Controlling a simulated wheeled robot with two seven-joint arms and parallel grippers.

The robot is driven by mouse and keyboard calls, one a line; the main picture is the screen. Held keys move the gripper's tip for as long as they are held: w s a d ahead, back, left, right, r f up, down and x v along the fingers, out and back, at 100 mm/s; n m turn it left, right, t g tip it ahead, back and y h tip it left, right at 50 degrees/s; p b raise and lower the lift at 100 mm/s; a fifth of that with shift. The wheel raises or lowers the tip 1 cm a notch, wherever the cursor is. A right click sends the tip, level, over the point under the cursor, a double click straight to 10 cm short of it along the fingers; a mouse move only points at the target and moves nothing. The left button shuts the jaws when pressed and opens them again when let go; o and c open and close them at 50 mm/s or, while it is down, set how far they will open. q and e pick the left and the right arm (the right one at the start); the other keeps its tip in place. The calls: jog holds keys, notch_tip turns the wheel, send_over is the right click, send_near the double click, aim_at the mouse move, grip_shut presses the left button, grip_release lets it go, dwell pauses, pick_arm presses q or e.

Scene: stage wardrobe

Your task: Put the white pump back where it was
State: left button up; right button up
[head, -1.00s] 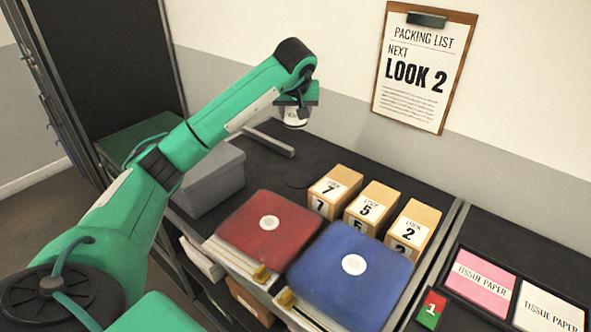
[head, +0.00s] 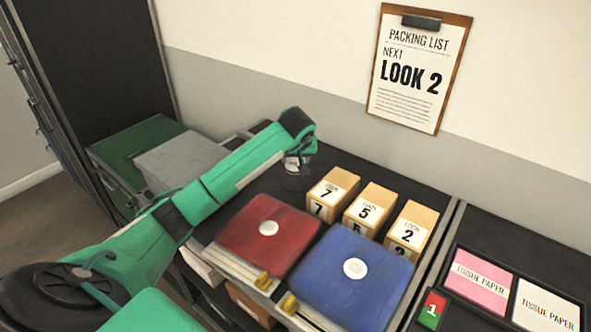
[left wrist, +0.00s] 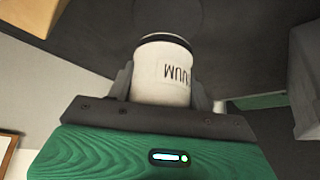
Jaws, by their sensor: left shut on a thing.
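The white pump (head: 291,162) is a small white cylinder with a dark rim. My left gripper (head: 297,168) is shut on it. In the left wrist view the pump (left wrist: 163,72) sits between the two grey fingers, and part of its dark lettering shows, ending in "UUM". In the head view my arm hides much of it. It is over the dark table top, behind the red bag and left of the wooden blocks. A faint round outline shows on the dark surface (left wrist: 168,14) just beyond it. I cannot tell whether its base touches the table. My right gripper is not in view.
A red bag (head: 262,240) and a blue bag (head: 352,275) with white valves lie in front. Wooden blocks numbered 7 (head: 331,192), 5 (head: 369,212) and 2 (head: 411,229) stand close to the right. A grey box (head: 180,160) stands left, behind my arm.

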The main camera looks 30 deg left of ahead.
aim_at(295, 180)
pick_arm(q)
jog(key=shift+f, duration=0.7)
notch_tip(295, 180, down, 3)
jog(key=shift+f, duration=0.5)
jog(key=o, duration=1.3)
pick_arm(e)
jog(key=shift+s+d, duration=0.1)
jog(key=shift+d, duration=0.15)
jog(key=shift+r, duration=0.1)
